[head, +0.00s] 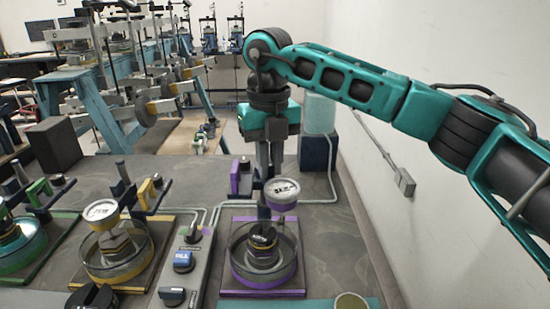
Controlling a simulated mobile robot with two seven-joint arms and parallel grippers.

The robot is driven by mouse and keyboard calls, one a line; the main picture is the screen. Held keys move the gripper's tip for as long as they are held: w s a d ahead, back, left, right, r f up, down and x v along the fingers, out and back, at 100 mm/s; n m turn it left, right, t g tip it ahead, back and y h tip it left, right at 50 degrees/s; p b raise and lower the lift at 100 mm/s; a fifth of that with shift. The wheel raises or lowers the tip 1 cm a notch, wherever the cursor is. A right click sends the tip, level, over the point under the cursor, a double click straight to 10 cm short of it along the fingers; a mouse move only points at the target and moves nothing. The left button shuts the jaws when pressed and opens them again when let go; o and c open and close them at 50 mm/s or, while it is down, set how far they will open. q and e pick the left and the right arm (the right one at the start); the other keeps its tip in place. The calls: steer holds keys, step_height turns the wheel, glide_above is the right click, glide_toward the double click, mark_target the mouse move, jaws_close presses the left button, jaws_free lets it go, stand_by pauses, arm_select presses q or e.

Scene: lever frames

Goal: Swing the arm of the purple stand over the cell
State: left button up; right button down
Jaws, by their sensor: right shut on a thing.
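The purple stand has a purple-edged base plate (262,292) at the lower middle. A round clear-walled cell (238,264) with a purple rim and a dark centre piece sits on it. A purple-ringed round gauge (283,190) stands above and behind the cell, slightly to its right. A purple block (241,178) is to the left of the gauge. My right gripper (264,185) points down beside the gauge and is shut on the stand's arm. The gauge and the dark fingers partly hide the grip.
A yellow stand (113,283) and a green stand are to the left. A grey control box (190,262) with a blue switch lies between the yellow and purple stands. A wall is close on the right. The bench right of the purple plate is mostly clear.

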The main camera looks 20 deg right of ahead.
steer(key=shift+w+a+m, duration=0.1)
steer(key=shift+a+m, duration=0.25)
steer(key=shift+m, duration=0.65)
steer(key=shift+a+m, duration=0.35)
steer(key=shift+m, duration=0.65)
steer(key=c, duration=1.1)
jaws_free()
step_height(320, 180, up, 13)
steer(key=shift+f, duration=0.1)
